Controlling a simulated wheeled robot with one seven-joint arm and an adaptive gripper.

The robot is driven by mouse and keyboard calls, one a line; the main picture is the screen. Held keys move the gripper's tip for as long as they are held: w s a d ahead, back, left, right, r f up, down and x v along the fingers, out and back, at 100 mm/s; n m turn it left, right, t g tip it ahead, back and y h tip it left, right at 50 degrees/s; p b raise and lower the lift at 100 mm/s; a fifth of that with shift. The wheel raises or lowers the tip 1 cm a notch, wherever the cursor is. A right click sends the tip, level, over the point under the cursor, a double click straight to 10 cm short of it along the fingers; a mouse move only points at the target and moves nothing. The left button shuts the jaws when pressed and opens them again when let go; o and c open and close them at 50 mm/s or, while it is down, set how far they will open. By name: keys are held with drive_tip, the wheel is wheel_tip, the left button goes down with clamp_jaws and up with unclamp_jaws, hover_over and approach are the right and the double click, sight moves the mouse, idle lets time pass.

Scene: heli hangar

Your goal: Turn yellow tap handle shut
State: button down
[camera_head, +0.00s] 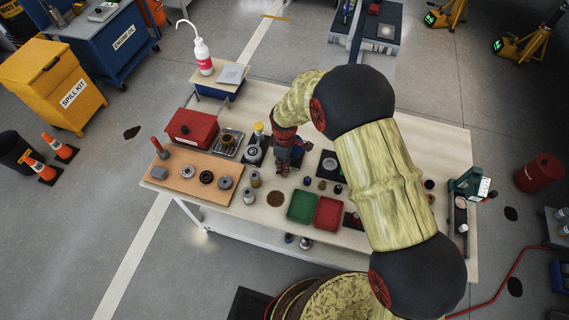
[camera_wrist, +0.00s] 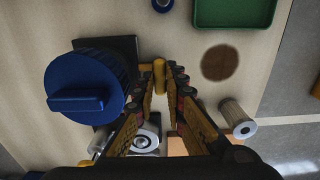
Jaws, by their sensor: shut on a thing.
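The yellow tap handle (camera_wrist: 159,70) shows in the wrist view as a short yellow bar between my fingertips. My gripper (camera_wrist: 166,80) is shut on it, with one finger on each side. A large blue ribbed cap (camera_wrist: 88,88) with a raised bar stands close to the left of the fingers, beside a dark block. In the head view my gripper (camera_head: 284,157) is low over the middle of the workbench (camera_head: 250,105). There the arm and gripper hide the handle, and I cannot tell its exact angle.
A green tray (camera_head: 302,206) and a red tray (camera_head: 327,213) lie in front of my gripper. A pale filter (camera_wrist: 237,118) stands at the right in the wrist view. A red toolbox (camera_head: 192,127) and an orange board (camera_head: 186,176) with several parts are to the left.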

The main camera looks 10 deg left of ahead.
idle(0.4)
drive_tip(key=c, duration=2)
unclamp_jaws()
drive_tip(key=shift+o, duration=0.8)
wheel_tip(320, 180, up, 12)
